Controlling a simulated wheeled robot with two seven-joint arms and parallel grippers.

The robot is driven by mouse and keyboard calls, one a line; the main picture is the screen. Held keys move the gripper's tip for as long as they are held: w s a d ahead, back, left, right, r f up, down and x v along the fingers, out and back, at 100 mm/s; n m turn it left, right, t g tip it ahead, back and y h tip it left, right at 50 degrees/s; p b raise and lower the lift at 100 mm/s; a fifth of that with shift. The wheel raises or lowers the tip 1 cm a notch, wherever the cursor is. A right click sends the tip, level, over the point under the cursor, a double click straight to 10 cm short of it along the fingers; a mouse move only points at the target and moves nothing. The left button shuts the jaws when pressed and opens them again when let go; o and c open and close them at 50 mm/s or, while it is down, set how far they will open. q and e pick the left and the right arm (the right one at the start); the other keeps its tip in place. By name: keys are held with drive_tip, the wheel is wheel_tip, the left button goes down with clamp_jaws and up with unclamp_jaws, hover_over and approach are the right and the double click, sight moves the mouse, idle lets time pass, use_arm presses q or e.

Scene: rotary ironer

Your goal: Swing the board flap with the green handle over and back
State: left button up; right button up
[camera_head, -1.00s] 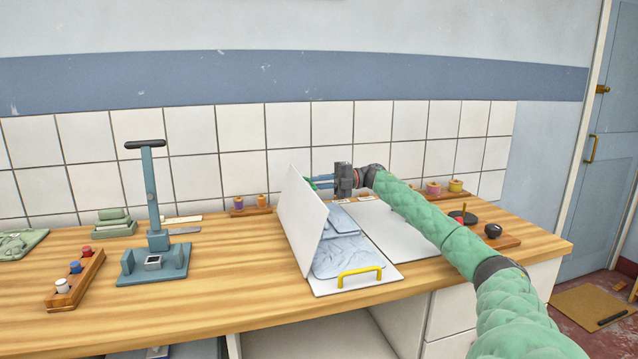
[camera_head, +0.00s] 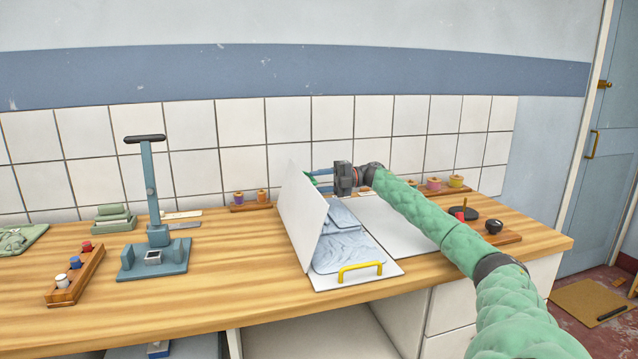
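The white board flap (camera_head: 303,217) stands raised and tilted on the folding board, over grey-blue folded cloth (camera_head: 346,249). A small part of its green handle (camera_head: 312,179) shows at the flap's upper right edge. My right gripper (camera_head: 322,177) comes from the right, its blue fingers reaching to the green handle. The fingertips are partly hidden by the flap, so I cannot tell whether they are closed on it. A yellow handle (camera_head: 360,267) sits on the front panel, and a flat white panel (camera_head: 390,226) lies to the right. My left gripper is not in view.
A blue press stand (camera_head: 154,259) with an upright lever is on the left of the wooden table (camera_head: 235,285). A rack of spools (camera_head: 75,272) lies further left. Thread spools (camera_head: 250,201) stand behind the flap, and a black-knobbed item (camera_head: 493,227) is at the right.

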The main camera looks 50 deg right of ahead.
drive_tip(key=shift+f, duration=0.2)
